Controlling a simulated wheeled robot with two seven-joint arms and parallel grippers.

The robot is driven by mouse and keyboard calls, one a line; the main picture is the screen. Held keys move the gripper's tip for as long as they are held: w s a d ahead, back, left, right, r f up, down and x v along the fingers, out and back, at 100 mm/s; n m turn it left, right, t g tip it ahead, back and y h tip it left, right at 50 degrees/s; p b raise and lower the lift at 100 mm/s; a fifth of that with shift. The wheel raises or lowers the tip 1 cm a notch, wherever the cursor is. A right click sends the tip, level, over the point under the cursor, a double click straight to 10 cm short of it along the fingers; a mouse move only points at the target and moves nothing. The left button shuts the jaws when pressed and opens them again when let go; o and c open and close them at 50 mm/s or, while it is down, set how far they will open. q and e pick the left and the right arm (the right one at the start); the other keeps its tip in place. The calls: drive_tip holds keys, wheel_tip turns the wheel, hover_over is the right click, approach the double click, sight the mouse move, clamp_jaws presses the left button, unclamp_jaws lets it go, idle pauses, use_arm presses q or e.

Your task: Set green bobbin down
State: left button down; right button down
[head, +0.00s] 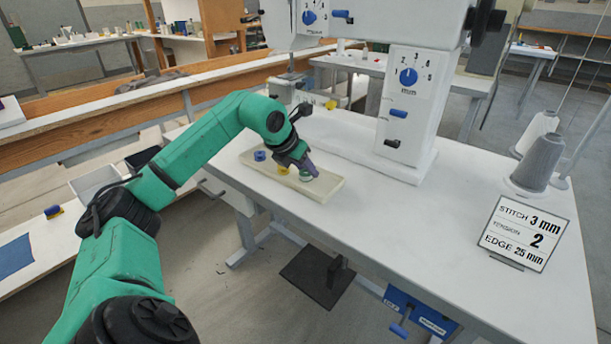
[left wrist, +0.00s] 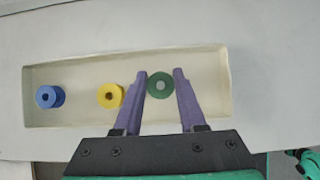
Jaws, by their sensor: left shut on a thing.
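The green bobbin (left wrist: 160,86) is between the two purple fingers of my left gripper (left wrist: 160,80), which is shut on it, in the left wrist view. In the head view my left gripper (head: 308,171) points down over the right part of a shallow cream tray (head: 326,190), which also shows in the left wrist view (left wrist: 80,72). The green bobbin is mostly hidden by the fingers there. I cannot tell whether it touches the tray floor. My right gripper is not in view.
In the tray, a yellow bobbin (left wrist: 110,95) stands just left of the gripper and a blue bobbin (left wrist: 49,96) at the far left.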

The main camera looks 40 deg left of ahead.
use_arm(q)
drive_tip(key=shift+f, duration=0.2)
drive_tip(key=shift+c, duration=2.4)
unclamp_jaws()
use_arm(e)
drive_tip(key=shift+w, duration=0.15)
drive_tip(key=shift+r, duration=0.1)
use_arm(q)
drive_tip(key=shift+s+r, duration=0.3)
drive_tip(key=shift+r, duration=0.15)
drive_tip(key=b+v, duration=0.1)
drive_tip(key=v, duration=1)
drive_tip(key=shift+b, duration=0.35)
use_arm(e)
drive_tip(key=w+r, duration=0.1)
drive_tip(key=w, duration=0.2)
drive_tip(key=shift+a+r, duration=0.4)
